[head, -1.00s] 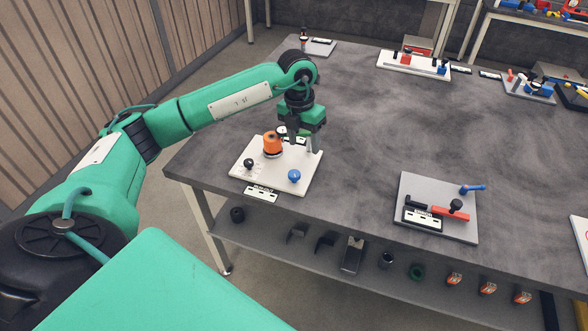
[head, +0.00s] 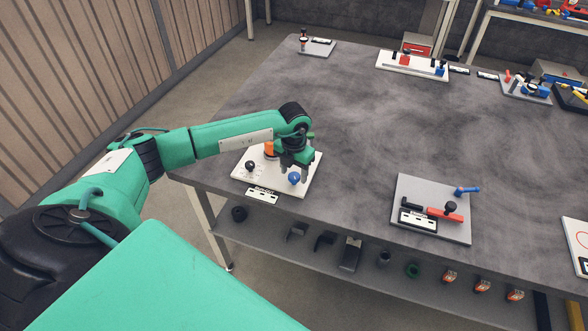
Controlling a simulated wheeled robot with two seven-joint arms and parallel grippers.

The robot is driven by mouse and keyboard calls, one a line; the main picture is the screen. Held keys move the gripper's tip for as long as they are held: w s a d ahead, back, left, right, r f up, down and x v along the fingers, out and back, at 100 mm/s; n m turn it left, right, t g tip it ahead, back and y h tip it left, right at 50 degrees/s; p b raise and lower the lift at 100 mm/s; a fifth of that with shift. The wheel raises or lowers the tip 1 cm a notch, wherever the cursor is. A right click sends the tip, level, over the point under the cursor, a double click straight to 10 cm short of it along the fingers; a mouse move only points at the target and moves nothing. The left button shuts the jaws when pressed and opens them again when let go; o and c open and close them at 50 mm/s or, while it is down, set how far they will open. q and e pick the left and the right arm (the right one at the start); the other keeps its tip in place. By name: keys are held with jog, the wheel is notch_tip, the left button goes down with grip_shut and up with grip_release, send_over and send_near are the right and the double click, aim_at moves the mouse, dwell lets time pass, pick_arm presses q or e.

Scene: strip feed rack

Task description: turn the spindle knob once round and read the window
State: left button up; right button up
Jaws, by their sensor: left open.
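A white board (head: 272,186) lies at the front left corner of the dark table. It carries an orange cylinder (head: 269,149), a black ball knob (head: 250,166) and a blue ball knob (head: 294,178). I cannot tell for sure which of these is the spindle knob, and no reading window can be made out. My left gripper (head: 294,166) is open, its fingers pointing down just above and behind the blue knob; contact cannot be told. It hides part of the orange cylinder and the board's back. My right gripper is not in view.
A label plate (head: 262,196) sits at the board's front edge. A grey board (head: 437,232) with a red lever and blue handle lies to the right, with clear table (head: 360,150) between. More fixtures stand along the back. A lower shelf (head: 325,268) holds several small parts.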

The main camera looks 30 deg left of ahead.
pick_arm(q)
jog(key=shift+f, duration=0.3)
jog(key=c, duration=1)
jog(key=shift+o, duration=0.2)
jog(key=shift+n, duration=0.3)
